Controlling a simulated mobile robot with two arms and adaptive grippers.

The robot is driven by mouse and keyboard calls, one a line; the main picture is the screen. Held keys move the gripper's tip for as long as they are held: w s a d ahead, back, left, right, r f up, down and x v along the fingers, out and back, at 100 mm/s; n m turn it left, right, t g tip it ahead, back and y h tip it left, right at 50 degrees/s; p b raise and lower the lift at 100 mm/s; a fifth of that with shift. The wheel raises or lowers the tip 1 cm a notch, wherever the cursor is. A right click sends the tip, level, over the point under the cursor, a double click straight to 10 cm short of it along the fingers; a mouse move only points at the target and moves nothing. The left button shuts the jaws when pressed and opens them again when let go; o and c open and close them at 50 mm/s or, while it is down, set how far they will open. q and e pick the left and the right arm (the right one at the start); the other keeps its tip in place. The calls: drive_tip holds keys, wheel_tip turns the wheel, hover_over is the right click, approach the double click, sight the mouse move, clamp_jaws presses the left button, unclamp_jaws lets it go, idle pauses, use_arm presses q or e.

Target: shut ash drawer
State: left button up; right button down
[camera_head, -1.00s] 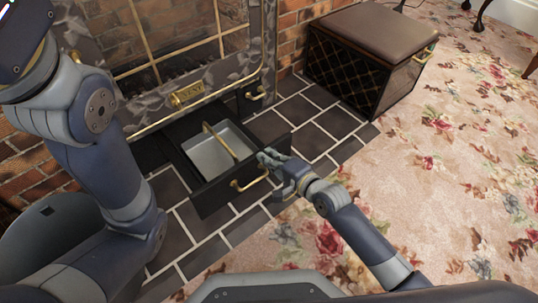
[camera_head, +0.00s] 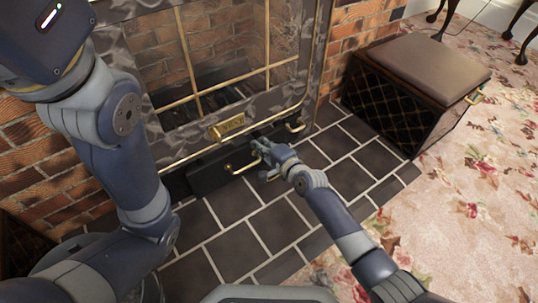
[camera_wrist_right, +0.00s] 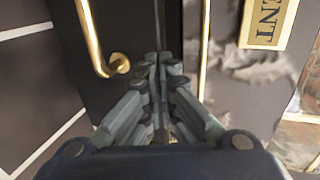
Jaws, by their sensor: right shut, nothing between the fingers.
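The ash drawer (camera_head: 208,172) is a black drawer low under the fireplace glass, with a brass bar handle (camera_head: 238,169) on its front. Its front now sits close to the fireplace base, and its inside is hidden; I cannot tell whether a small gap remains. My right gripper (camera_head: 262,152) is shut and empty at the drawer front, beside the right end of the handle. In the right wrist view the shut fingers (camera_wrist_right: 157,65) point at the dark drawer front (camera_wrist_right: 128,25), with the brass handle (camera_wrist_right: 93,38) to their left. Contact is unclear. My left gripper is out of view.
A brass vent plate (camera_head: 229,126) and a brass rail are just above the drawer. Another brass handle (camera_head: 295,126) is to the right. A brown-topped box seat (camera_head: 424,66) stands at the right. Dark hearth tiles (camera_head: 235,243) in front are clear.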

drive_tip(key=shift+w+a+b, duration=0.3)
drive_tip(key=shift+w+a, duration=0.45)
drive_tip(key=shift+w, duration=0.35)
